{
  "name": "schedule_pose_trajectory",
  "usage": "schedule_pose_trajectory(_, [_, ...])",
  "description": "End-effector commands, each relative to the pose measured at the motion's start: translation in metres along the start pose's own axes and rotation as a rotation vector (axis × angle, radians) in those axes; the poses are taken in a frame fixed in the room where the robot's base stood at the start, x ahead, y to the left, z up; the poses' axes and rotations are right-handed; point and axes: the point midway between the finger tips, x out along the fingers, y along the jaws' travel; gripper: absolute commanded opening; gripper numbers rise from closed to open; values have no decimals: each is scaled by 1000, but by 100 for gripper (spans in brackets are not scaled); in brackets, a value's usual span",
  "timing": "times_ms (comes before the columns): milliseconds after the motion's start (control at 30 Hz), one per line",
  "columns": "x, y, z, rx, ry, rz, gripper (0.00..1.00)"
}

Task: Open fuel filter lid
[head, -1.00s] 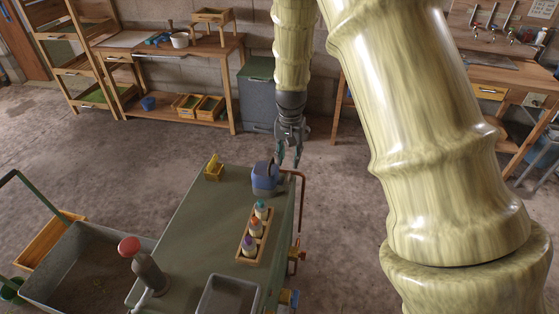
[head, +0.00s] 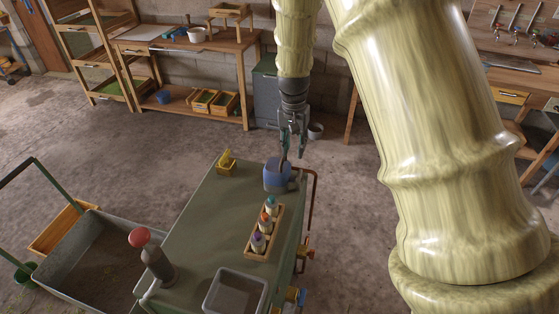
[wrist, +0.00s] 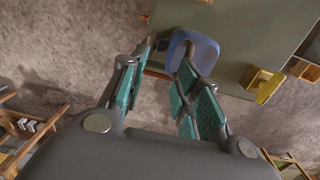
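A blue container with a dark upright part on top (head: 277,176) stands at the far right corner of the green table. It may be the fuel filter; no separate lid can be made out. My gripper (head: 291,150) hangs pointing down just above and behind it, its fingertips overlapping its top in the head view. In the wrist view my gripper (wrist: 165,65) has its fingers apart with nothing between the pads. The blue container (wrist: 205,48) lies beyond the tips, partly hidden by the right finger. Contact cannot be told.
A cart (head: 75,270) stands left.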

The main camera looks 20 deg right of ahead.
Motion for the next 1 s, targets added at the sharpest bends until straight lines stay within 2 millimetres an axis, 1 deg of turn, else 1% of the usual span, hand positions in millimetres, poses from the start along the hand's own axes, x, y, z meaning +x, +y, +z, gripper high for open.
schedule_pose_trajectory(33, [-11, -13, 1, -15, 7, 20, 32])
schedule_pose_trajectory(100, [-26, -26, 5, -24, 6, 53, 32])
schedule_pose_trajectory(200, [-46, -41, 11, -31, 8, 99, 32])
schedule_pose_trajectory(333, [-63, -52, 17, -32, 12, 141, 32])
schedule_pose_trajectory(433, [-67, -54, 18, -30, 13, 155, 32])
schedule_pose_trajectory(533, [-62, -53, 19, -30, 11, 158, 32])
schedule_pose_trajectory(667, [-48, -51, 19, -30, 10, 157, 32])
schedule_pose_trajectory(1000, [1, -43, 18, -31, 10, 158, 32])
